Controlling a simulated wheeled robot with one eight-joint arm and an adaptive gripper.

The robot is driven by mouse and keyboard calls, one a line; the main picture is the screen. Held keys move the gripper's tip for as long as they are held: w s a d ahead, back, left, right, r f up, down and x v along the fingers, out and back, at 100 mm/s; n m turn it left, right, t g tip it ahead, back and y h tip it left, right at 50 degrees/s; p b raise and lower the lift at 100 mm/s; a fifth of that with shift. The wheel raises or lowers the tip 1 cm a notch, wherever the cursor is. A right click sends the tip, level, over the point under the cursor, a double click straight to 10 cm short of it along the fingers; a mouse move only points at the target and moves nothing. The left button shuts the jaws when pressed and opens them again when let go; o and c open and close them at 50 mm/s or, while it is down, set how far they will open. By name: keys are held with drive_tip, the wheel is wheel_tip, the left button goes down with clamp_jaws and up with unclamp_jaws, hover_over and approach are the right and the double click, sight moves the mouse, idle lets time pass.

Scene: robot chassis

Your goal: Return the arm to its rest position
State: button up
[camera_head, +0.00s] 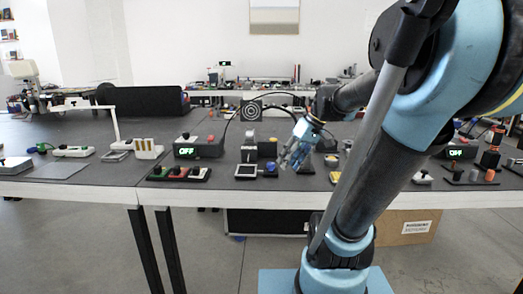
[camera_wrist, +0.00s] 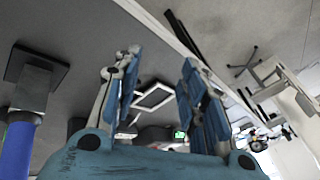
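My blue arm (camera_head: 468,58) reaches from the lower right of the head view up and over the table. My gripper (camera_head: 290,158) hangs just above the table's middle, near the small screen device. In the wrist view my gripper (camera_wrist: 160,85) has its two blue-padded fingers spread wide apart. Nothing is between the fingertips; a white-framed square (camera_wrist: 153,97) shows beyond the gap. I cannot tell the exact height of the gripper over the table.
The dark table (camera_head: 80,186) carries a white-framed screen device (camera_head: 246,170), a box with a green OFF display (camera_head: 197,147), a row of buttons (camera_head: 180,173) and a target sign (camera_head: 253,110). A second OFF box (camera_head: 455,150) stands right of my arm. A cardboard box (camera_head: 405,229) sits below.

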drive_tip(key=s+d+f+m+h, duration=0.2)
drive_tip(key=s+d+f+m, duration=0.1)
drive_tip(key=s+f, duration=0.3)
drive_tip(key=s+d+f+m+t+h, duration=0.1)
drive_tip(key=s+d+f+m+h, duration=0.1)
drive_tip(key=s+d+f, duration=0.4)
wheel_tip(320, 180, down, 2)
drive_tip(key=shift+m+h, duration=0.4)
drive_tip(key=shift+h, duration=0.2)
drive_tip(key=shift+w+f, duration=0.2)
drive_tip(key=shift+w, duration=0.3)
